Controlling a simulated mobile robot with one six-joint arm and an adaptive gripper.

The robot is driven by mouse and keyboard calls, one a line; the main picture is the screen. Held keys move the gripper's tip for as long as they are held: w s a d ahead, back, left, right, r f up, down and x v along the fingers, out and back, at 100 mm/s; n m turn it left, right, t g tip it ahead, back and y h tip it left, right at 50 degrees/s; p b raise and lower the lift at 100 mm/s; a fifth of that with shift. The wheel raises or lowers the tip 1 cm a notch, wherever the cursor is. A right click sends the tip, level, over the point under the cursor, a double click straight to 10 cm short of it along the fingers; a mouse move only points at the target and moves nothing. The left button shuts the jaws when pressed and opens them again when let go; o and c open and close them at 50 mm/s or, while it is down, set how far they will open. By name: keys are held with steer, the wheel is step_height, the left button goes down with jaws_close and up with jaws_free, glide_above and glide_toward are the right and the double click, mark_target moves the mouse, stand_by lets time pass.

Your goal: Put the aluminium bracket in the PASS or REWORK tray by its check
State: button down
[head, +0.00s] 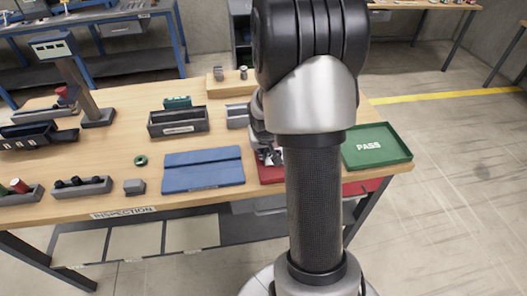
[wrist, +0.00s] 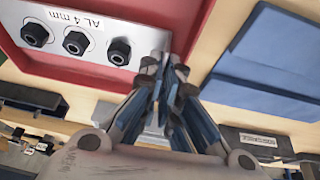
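A silver plate-like piece marked "AL 4 mm" (wrist: 60,52), with three black hex fasteners on its face, looks like the aluminium bracket. It is over or in a red tray (wrist: 75,75) in the wrist view; whether it rests on the floor is unclear. My gripper (wrist: 164,68) has its fingers drawn close together at the right end of the piece and seems shut on it. In the head view, the red tray (head: 270,175) is mostly hidden behind my arm, and no lettering on it shows. The green PASS tray (head: 385,160) is empty at the right end of the bench.
The blue plate (head: 205,176) lies left of the red tray. A dark grey bin (head: 179,130) and a grey block (head: 134,187) stand farther left. Long holders with small parts line the left front. The wooden bench (head: 115,155) has bare patches between them.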

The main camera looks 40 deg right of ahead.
steer(key=shift+f+b, duration=0.5)
steer(key=shift+b, duration=0.05)
steer(key=shift+f, duration=0.1)
steer(key=shift+a, duration=0.1)
steer(key=c, duration=2.1)
jaws_free()
